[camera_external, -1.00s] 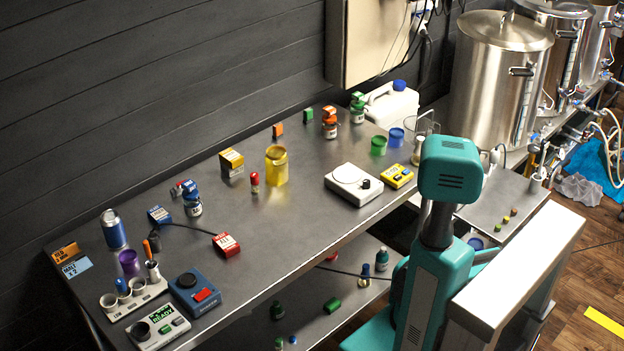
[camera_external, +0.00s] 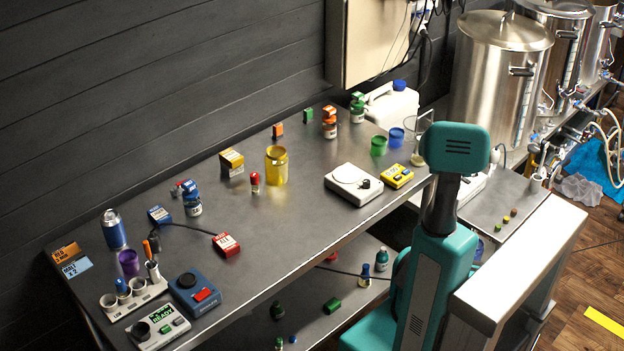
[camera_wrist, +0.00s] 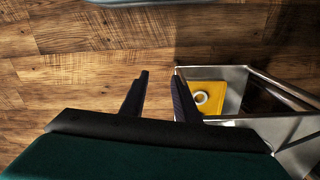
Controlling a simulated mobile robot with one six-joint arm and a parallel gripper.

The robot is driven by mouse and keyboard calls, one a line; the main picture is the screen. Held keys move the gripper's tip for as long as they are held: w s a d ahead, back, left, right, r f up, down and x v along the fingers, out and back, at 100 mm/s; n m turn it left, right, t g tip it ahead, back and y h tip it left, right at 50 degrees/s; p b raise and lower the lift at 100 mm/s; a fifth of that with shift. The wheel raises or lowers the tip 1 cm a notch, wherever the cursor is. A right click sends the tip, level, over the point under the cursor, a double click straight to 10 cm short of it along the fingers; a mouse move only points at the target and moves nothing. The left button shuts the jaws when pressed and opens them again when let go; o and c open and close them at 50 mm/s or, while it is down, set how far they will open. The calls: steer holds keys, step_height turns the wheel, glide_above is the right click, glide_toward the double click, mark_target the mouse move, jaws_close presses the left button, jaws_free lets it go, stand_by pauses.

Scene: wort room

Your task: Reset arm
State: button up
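My gripper (camera_wrist: 160,98) shows in the wrist view as two dark fingers, parted, with only wooden floor seen between them. It holds nothing. In the external view my teal arm stands at the right, in front of the bench's right end, and the gripper itself is hidden there. The steel bench (camera_external: 290,215) lies to the left of my arm.
The bench carries a yellow jar (camera_external: 276,166), a white scale (camera_external: 353,184), a yellow device (camera_external: 397,176), a blue device (camera_external: 195,289) and several bottles. Steel kettles (camera_external: 500,80) stand behind. The wrist view shows a metal frame (camera_wrist: 250,120) with a yellow item (camera_wrist: 205,98) and open floor.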

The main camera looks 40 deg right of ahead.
steer(key=w+a+f+n+g+y+b, duration=0.15)
steer(key=w+a+n, duration=0.25)
steer(key=w+a, duration=0.65)
steer(key=w+a+f+n+y+b, duration=0.1)
steer(key=w+a+f+n+y, duration=0.15)
steer(key=w+a, duration=0.75)
steer(key=w+a+n+g+h, duration=0.1)
steer(key=w+a+n, duration=0.2)
steer(key=a, duration=0.3)
steer(key=w+a+r+n+g+h+p, duration=0.1)
steer(key=w+a+n, duration=0.2)
steer(key=a+n, duration=0.3)
steer(key=w+a+n+g+h, duration=0.1)
steer(key=w+a+n+h, duration=0.1)
steer(key=a, duration=0.5)
steer(key=shift+w+r+n+p, duration=0.3)
steer(key=shift+w+n, duration=0.35)
steer(key=shift+n, duration=0.7)
